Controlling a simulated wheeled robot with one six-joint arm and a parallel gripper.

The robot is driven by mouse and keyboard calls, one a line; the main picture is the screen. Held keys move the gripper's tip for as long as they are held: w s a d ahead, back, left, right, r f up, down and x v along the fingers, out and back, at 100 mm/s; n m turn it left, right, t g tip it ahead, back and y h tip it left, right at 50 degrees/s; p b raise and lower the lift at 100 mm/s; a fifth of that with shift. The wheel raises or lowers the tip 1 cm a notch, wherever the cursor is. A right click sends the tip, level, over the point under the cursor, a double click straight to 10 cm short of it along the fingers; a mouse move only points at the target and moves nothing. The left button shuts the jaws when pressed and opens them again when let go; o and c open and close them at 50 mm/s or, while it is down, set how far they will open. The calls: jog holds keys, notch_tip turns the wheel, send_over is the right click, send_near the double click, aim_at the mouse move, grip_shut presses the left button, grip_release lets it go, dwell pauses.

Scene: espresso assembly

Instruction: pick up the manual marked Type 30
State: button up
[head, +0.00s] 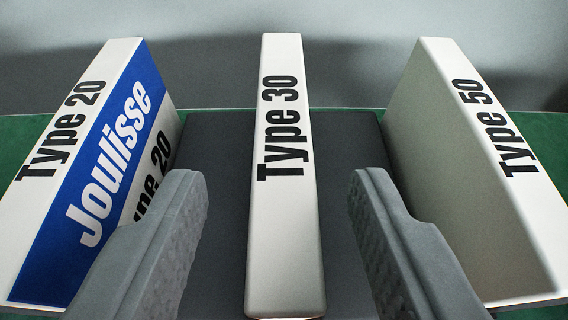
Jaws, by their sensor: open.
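The manual marked Type 30 (285,215) stands upright in the middle of the head view, its white spine facing me with black lettering. My gripper (280,185) is open, with one grey finger on each side of this manual. Gaps show between both fingers and the spine, and nothing is held. The manual's side faces are hidden from this angle.
The Type 20 manual (105,165) stands at the left with a blue Joulisse cover. The white Type 50 manual (470,170) stands at the right. A dark grey mat (215,200) lies between them on a green surface (20,128). A grey wall is behind.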

jog(key=shift+x, duration=2.1)
jog(key=shift+d, duration=0.1)
jog(key=shift+r, duration=0.1)
grip_shut()
